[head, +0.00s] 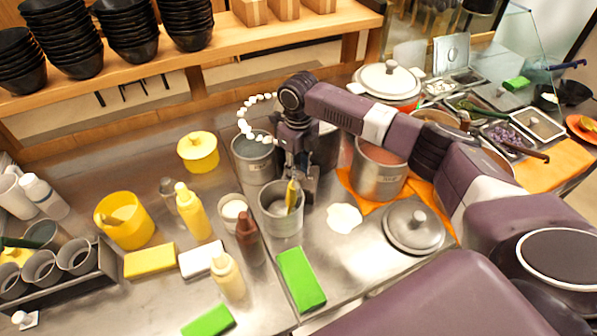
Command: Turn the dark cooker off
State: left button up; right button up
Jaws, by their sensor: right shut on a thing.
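My right gripper (298,196) points down over a metal pot (280,220) at the middle of the counter. It is shut on a yellow-handled utensil (291,194) that stands in this pot. I cannot make out a dark cooker for certain; a grey boxy shape (327,147) behind my right gripper is mostly hidden by the arm. No switch or knob shows clearly. My left gripper is not in view.
Close around my right gripper stand another metal pot (254,160), a large pot of reddish food (378,170) and a brown bottle (249,238). A grey lid (414,228) lies to the right. A green block (301,279) lies in front.

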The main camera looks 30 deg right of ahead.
aim_at(299, 175)
jog(key=shift+w+r, duration=0.1)
jog(key=shift+r, duration=0.05)
jog(key=shift+c, duration=0.2)
jog(key=o, duration=1.2)
jog(key=shift+c, duration=0.2)
notch_tip(299, 175, up, 12)
